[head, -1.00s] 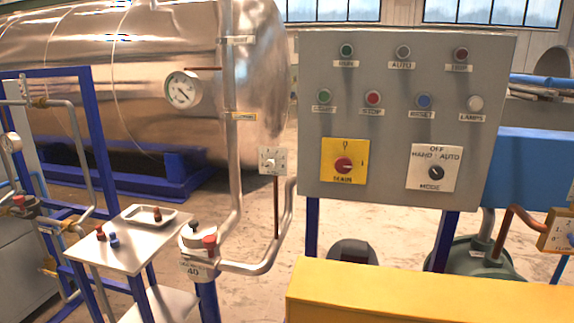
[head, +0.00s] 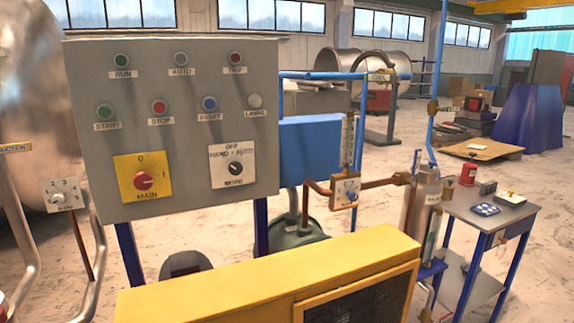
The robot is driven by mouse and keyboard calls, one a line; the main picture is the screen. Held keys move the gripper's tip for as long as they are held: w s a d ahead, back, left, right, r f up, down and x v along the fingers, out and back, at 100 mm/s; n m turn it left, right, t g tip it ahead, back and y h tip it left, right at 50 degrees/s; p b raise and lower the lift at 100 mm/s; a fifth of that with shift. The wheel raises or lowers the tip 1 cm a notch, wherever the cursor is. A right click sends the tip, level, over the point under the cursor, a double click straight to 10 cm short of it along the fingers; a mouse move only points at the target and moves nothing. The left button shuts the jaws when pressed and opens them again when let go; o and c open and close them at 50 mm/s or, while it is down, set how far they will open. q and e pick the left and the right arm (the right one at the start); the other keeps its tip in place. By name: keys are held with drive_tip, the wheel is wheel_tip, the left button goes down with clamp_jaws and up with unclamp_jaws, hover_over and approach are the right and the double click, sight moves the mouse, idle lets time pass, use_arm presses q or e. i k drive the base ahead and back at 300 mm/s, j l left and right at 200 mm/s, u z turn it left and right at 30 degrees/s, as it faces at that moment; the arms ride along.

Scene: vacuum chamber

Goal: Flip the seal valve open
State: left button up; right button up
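No valve in the head view carries a label I can read as seal. A small valve with a square dial plate (head: 347,193) sits on the copper pipe at the middle right, below a clear vertical flow tube (head: 348,138). Another white dial plate with a dark-pointered knob (head: 62,195) is at the left, beside the steel pipes. A brass fitting (head: 402,178) joins the copper pipe near a grey cylinder (head: 427,190) at the right. Neither of my grippers is in view.
A grey control panel (head: 120,90) with buttons and switches stands at left centre. A yellow housing (head: 250,280) with a dark grille blocks the near foreground. A small table (head: 490,218) with small items stands at the right. Open floor lies beyond.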

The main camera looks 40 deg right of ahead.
sight(418, 152)
drive_tip(key=z, duration=1.95)
